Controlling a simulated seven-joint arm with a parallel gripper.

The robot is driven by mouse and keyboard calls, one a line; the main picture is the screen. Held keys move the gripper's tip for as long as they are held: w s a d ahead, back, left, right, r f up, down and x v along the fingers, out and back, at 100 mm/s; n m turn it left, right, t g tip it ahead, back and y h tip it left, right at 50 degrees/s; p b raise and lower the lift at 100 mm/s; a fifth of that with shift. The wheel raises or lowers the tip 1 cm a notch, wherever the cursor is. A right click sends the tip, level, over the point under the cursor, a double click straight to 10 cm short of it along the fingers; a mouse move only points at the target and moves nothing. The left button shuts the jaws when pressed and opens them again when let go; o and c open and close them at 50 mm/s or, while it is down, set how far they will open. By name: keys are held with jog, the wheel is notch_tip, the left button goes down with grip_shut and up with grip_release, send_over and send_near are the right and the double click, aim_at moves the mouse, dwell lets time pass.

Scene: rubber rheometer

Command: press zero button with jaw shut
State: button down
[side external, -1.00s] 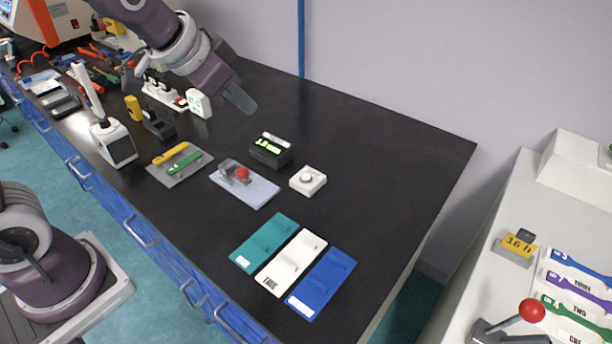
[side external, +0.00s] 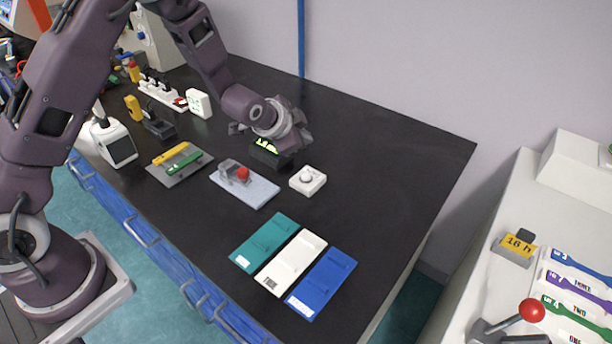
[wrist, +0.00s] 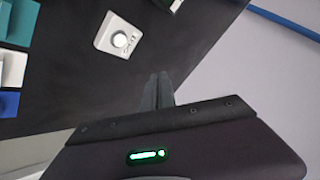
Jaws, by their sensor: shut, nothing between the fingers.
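A white square box (side external: 307,181) with a round white knob or button on top sits on the black bench. It also shows near the top of the wrist view (wrist: 118,35).
A grey plate with a red knob (side external: 258,192) lies left of the white box. Teal (side external: 263,240), white (side external: 291,262) and blue (side external: 322,284) plates lie nearer the front. A power strip (side external: 162,95) and other tools stand at the left. The bench's right part is clear.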

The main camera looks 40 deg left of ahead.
aim_at(304, 179)
jog(key=shift+f, duration=4.4)
jog(key=shift+f, duration=0.1)
jog(key=shift+f, duration=0.3)
jog(key=shift+f, duration=0.45)
jog(key=shift+r, duration=0.85)
jog(key=shift+r, duration=2.5)
